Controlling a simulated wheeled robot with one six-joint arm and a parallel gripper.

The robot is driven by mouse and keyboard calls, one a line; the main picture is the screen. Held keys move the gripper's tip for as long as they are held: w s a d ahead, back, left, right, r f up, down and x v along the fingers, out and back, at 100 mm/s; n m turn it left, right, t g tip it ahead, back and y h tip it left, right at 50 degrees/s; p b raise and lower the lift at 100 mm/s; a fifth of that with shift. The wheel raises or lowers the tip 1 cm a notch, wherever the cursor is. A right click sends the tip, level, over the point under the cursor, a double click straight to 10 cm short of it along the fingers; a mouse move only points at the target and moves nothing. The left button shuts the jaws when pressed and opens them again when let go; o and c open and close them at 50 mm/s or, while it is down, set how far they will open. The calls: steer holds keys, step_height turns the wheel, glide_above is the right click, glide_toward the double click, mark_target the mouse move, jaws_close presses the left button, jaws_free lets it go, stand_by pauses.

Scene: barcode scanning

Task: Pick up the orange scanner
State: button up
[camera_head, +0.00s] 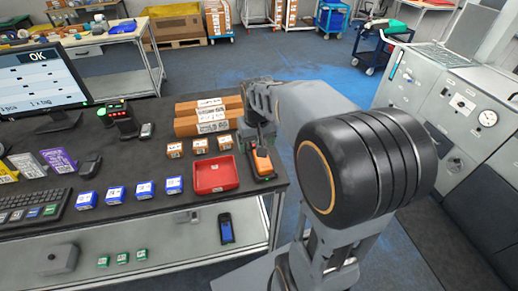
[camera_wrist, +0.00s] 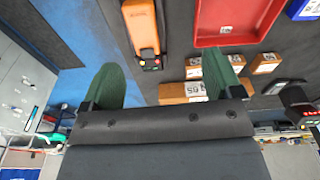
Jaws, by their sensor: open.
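The orange scanner (camera_head: 263,163) lies on the dark tabletop near its right edge, just right of the red tray. In the wrist view the scanner (camera_wrist: 142,26) is at the top, beyond the fingertips and between their lines, nearer the left finger. My gripper (camera_wrist: 162,75) is open and empty, its two green fingers spread apart. In the head view my arm reaches over the right end of the table, and its end is at the back of the scanner, beside the cardboard boxes. The fingertips are hard to make out there.
The red tray (camera_head: 222,177) sits left of the scanner. Long cardboard boxes (camera_head: 200,122) and small brown boxes (camera_head: 199,146) lie behind it. Blue-and-white boxes (camera_head: 145,190), a keyboard (camera_head: 30,207) and a monitor (camera_head: 40,80) are further left. A grey machine (camera_head: 455,100) stands right.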

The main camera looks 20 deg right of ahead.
steer(key=w+d+g+p, duration=0.1)
steer(key=w+d, duration=0.3)
steer(key=w, duration=0.1)
steer(key=shift+m, duration=0.4)
step_height(320, 180, down, 8)
steer(key=shift+d+f+p, duration=0.1)
steer(key=shift+f+p, duration=0.15)
steer(key=shift+p, duration=0.25)
steer(key=shift+w+d+f+p, duration=0.1)
steer(key=shift+f+p, duration=0.3)
steer(key=shift+f, duration=1.2)
steer(key=shift+w+d+f+p, duration=0.1)
steer(key=shift+f+p, duration=0.25)
steer(key=shift+f, duration=1.2)
steer(key=shift+c, duration=0.3)
steer(key=c, duration=1)
steer(key=shift+c, duration=0.4)
steer(key=shift+r, duration=0.1)
